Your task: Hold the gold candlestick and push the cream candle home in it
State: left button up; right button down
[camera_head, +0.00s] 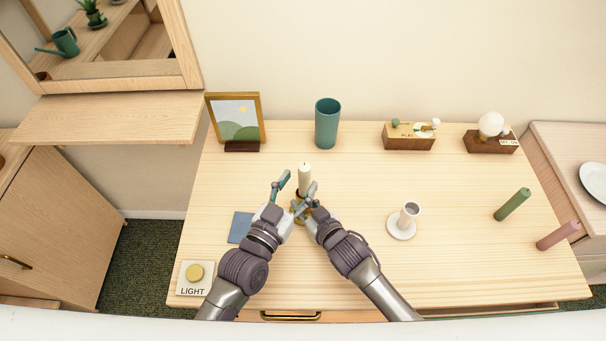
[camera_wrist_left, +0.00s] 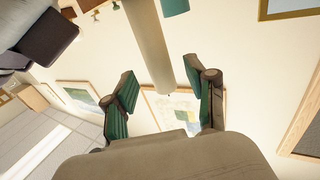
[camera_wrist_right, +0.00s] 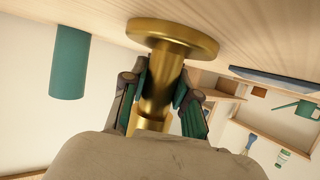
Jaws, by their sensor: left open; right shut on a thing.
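The gold candlestick (camera_wrist_right: 158,95) is in my right gripper (camera_wrist_right: 158,100), which is shut around its stem. In the right wrist view its round base is close to the tabletop; I cannot tell if they touch. In the head view the cream candle (camera_head: 304,176) stands upright at the candlestick (camera_head: 296,207). The grippers hide where they join, so its depth in the socket cannot be seen. My left gripper (camera_head: 295,189) is open beside the candle. In the left wrist view the candle (camera_wrist_left: 147,40) points its wick end into the gap between the open fingers, apparently untouched.
A teal cup (camera_head: 327,124) and a picture frame (camera_head: 236,122) stand behind. A blue mat (camera_head: 240,228) and a LIGHT button (camera_head: 194,273) lie left.

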pick_arm(q)
jog(key=v, duration=0.6)
jog(key=shift+s, duration=0.3)
jog(key=shift+a, duration=0.15)
pick_arm(e)
jog(key=c, duration=0.8)
grip_release()
